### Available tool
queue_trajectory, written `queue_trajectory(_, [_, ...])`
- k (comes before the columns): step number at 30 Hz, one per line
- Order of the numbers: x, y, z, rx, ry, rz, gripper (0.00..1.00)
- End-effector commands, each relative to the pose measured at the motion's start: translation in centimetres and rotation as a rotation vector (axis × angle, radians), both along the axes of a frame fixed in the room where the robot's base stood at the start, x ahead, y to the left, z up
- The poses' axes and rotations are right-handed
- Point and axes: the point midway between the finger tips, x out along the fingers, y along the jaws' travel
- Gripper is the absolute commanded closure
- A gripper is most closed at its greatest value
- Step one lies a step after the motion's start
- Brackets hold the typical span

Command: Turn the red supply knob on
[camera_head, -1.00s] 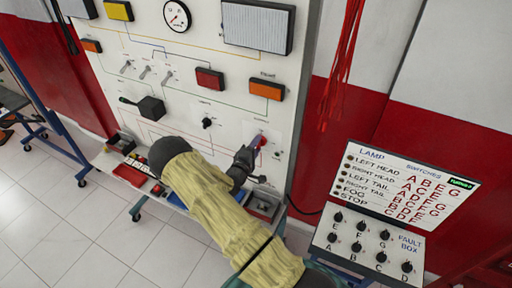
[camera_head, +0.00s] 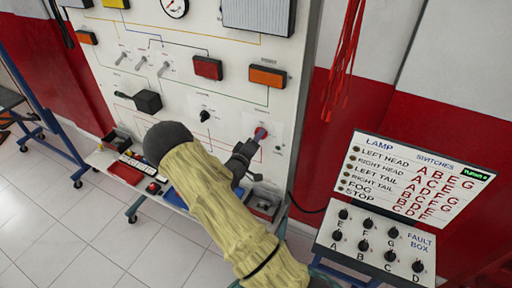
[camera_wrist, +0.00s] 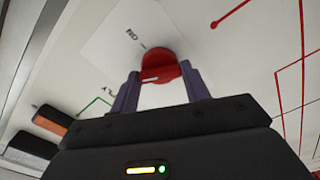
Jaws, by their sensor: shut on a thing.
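The red supply knob (camera_wrist: 160,66) sits on a white plate on the trainer panel, with a pale pointer mark on its face. Lettering that seems to read "ON" shows on the plate beside it. My gripper (camera_wrist: 158,84) has one finger on each side of the knob and is shut on it. In the head view the red knob (camera_head: 261,132) shows at the tip of my gripper (camera_head: 254,139), at the lower right of the panel. The fingers hide part of the knob there.
The white panel (camera_head: 215,135) carries a black knob (camera_head: 205,116), toggle switches and red and orange lamps. A fault box (camera_head: 375,240) with several black knobs stands at the right. A shelf with small trays lies below the panel. Red cords (camera_head: 343,70) hang at the upper right.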

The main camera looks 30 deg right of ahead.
Motion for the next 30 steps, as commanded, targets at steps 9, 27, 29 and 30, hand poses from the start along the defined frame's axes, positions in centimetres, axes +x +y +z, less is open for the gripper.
queue_trajectory(9, [-0.06,0.03,-0.87,0.19,-0.236,-0.001,0.76])
queue_trajectory(27, [-0.06,0.07,-0.92,0.536,-0.678,-0.001,0.76])
queue_trajectory(29, [-0.06,0.08,-0.85,0.565,-0.716,-0.001,0.76])
queue_trajectory(30, [-0.05,0.1,-0.85,0.584,-0.739,0.0,0.76])
